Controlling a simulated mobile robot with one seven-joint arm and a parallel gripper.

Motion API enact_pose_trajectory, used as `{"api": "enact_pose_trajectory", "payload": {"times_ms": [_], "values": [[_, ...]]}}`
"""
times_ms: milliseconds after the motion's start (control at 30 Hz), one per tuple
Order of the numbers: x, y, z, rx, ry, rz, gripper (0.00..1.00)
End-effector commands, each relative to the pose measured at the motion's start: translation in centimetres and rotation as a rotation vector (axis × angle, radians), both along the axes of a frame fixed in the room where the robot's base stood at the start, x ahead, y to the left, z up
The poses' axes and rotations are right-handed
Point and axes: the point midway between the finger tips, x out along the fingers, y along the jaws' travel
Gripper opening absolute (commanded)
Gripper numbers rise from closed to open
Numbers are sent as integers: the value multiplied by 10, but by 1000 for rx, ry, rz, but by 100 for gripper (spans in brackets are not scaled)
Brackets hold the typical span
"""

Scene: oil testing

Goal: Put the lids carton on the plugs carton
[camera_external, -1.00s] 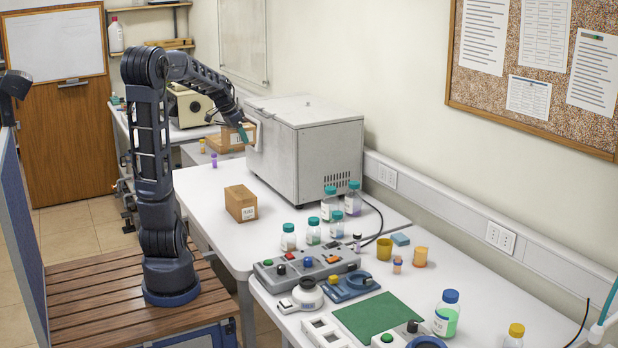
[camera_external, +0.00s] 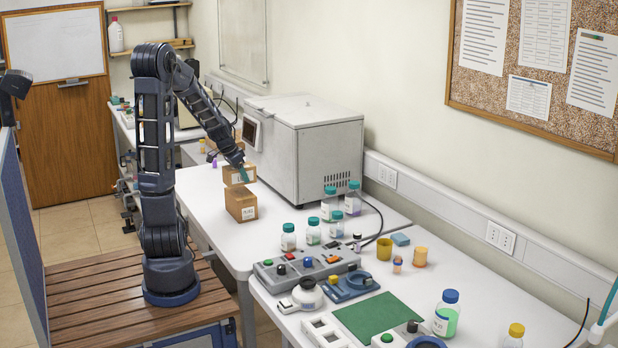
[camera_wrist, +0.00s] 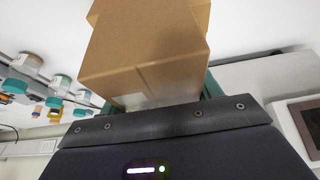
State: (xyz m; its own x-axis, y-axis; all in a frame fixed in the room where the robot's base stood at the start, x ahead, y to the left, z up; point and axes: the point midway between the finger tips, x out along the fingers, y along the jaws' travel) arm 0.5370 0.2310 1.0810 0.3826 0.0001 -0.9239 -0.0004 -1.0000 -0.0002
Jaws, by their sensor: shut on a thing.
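The lids carton (camera_external: 236,176), a small brown box, is held in my gripper (camera_external: 243,173) in the external view. It fills the upper middle of the wrist view (camera_wrist: 145,45), between the green fingers. The plugs carton (camera_external: 238,204), a brown box with a white label, stands on the white table just below it. The held carton overlaps the plugs carton's top in the external view; I cannot tell whether they touch. Brown edges (camera_wrist: 203,12) show behind the held carton in the wrist view. The label writing is too small to read.
A grey-white instrument (camera_external: 305,145) stands on the table to the right and behind. Capped bottles (camera_external: 289,237) stand to the right in front. A grey control box (camera_external: 306,265) is nearer the camera.

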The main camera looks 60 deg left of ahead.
Motion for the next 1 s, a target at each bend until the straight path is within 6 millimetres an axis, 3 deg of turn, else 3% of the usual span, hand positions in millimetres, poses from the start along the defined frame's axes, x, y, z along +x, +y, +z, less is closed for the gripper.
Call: {"api": "enact_pose_trajectory", "payload": {"times_ms": [400,767,800,900,1000], "values": [[0,0,-38,-2,0,1,37],[0,0,-41,-1,0,0,37],[0,0,-42,-1,0,-1,65],[0,0,-41,0,0,0,85],[0,0,-41,0,0,0,85]]}}
